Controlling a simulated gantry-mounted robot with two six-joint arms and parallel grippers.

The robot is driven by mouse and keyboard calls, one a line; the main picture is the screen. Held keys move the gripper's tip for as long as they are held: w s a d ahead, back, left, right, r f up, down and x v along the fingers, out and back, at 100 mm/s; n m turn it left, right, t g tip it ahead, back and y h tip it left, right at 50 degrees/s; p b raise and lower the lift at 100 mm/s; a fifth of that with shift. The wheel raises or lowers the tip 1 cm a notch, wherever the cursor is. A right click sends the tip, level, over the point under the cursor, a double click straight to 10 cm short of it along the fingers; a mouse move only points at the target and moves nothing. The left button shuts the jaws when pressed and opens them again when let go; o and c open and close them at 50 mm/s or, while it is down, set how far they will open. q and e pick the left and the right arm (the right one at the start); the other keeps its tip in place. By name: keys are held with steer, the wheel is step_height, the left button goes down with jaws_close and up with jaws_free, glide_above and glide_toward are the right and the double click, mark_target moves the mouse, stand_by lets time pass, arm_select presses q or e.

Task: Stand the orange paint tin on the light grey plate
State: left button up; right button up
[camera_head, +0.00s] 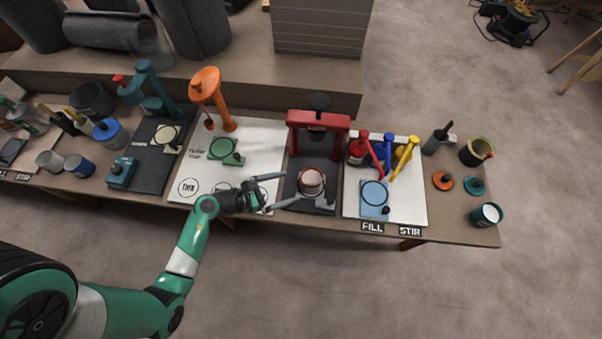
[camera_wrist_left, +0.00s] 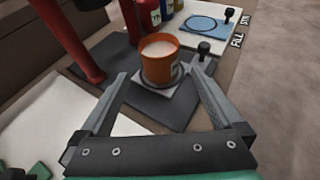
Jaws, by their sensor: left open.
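The orange paint tin (camera_head: 312,183) holds pale paint and stands upright in front of the red press. In the left wrist view the tin (camera_wrist_left: 161,68) rests on the light grey plate (camera_wrist_left: 164,92), which has a black knob at its right corner. The plate lies on a dark grey mat. My left gripper (camera_head: 285,190) is open, its fingers pointing at the tin from the left. In the left wrist view the fingertips (camera_wrist_left: 160,72) lie to either side of the tin, with no clear contact. My right gripper is not in view.
The red press (camera_head: 318,120) stands just behind the tin. A white board with a blue plate (camera_head: 374,195) and red, blue and yellow dispensers is to the right. An orange stand (camera_head: 214,100) and green plate (camera_head: 224,149) are to the left.

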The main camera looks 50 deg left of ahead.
arm_select(q)
steer(key=shift+v, duration=1.1)
steer(key=shift+w, duration=0.1)
